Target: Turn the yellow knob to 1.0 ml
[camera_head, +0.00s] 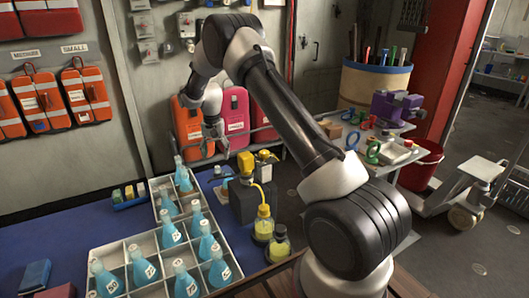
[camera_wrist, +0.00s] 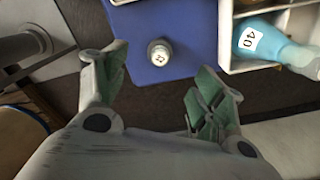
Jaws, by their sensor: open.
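A dark boxy device (camera_head: 243,203) with yellow parts stands at the right edge of the blue table. A yellow upright part (camera_head: 246,163) and a yellow-topped part (camera_head: 265,156) rise at its top; I cannot tell which is the knob, and no scale is readable. A yellow tube runs down to a yellow-filled bottle (camera_head: 263,224). My gripper (camera_head: 214,140) hangs above and behind the device, apart from it. In the wrist view my gripper (camera_wrist: 162,75) is open and empty, with a small white-capped, numbered bottle (camera_wrist: 159,52) seen beyond the fingers. The yellow parts are not in the wrist view.
A white divided tray (camera_head: 150,240) holds several blue numbered flasks; one labelled 40 (camera_wrist: 262,38) shows in the wrist view. Another yellow-labelled bottle (camera_head: 279,246) stands near the device. Orange cases (camera_head: 190,128) and a pink case (camera_head: 236,115) stand behind. A cluttered cart is at right.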

